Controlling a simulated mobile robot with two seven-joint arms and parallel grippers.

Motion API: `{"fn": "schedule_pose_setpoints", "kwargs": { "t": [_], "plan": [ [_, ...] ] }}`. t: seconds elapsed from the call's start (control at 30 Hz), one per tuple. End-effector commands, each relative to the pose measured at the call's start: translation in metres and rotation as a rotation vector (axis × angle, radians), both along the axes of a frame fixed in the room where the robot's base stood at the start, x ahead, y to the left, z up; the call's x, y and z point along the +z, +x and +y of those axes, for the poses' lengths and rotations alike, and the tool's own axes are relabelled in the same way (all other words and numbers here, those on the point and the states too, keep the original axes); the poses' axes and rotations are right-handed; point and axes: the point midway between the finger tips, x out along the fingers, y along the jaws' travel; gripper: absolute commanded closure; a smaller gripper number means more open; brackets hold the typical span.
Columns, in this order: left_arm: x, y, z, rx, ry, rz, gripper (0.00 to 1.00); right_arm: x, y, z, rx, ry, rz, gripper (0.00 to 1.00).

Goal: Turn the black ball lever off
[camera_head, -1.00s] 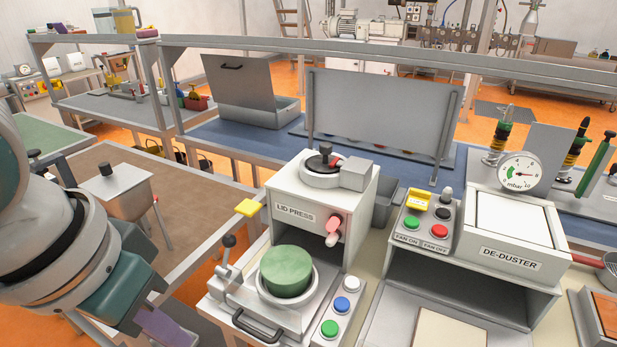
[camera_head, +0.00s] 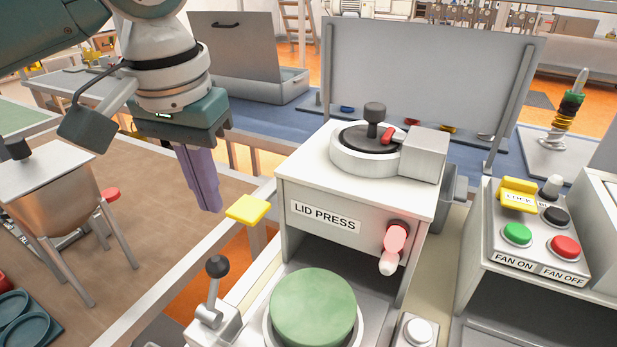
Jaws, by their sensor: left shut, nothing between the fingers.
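The black ball lever (camera_head: 217,267) stands at the front left of the lid press (camera_head: 325,215). Its black ball sits on a metal stem above a grey base, and the stem is close to upright with a slight lean. My left gripper (camera_head: 207,205) comes in from the upper left, with purple fingers shut and pointing down. It holds nothing and appears above the lever in the picture, apart from it. My right gripper is not in view.
A yellow square pad (camera_head: 248,209) stands between my left gripper and the press. A green round lid (camera_head: 313,307) sits at the press front, with a red-and-pink handle (camera_head: 394,240) above it. A fan button box (camera_head: 535,235) is at the right.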

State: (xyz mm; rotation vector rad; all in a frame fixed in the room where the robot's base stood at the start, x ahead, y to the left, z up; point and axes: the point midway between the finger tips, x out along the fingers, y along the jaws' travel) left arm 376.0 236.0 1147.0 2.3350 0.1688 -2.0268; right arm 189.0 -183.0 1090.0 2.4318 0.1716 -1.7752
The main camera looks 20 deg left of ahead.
Motion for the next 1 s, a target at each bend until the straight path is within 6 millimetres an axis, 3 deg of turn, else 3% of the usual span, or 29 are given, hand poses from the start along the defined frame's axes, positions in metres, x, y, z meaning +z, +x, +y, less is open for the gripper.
{"fn": "schedule_pose_setpoints", "kwargs": {
  "t": [0.17, 0.6, 1.0],
  "plan": [
    [-0.015, 0.001, 0.001, 0.001, -0.001, 0.004, 1.0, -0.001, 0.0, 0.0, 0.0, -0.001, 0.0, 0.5],
    [-0.088, 0.011, 0.004, -0.001, 0.001, 0.002, 1.0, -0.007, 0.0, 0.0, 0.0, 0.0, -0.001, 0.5],
    [-0.099, 0.013, 0.005, -0.002, 0.0, -0.001, 1.0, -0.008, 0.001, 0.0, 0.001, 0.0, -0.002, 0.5]
  ]
}}
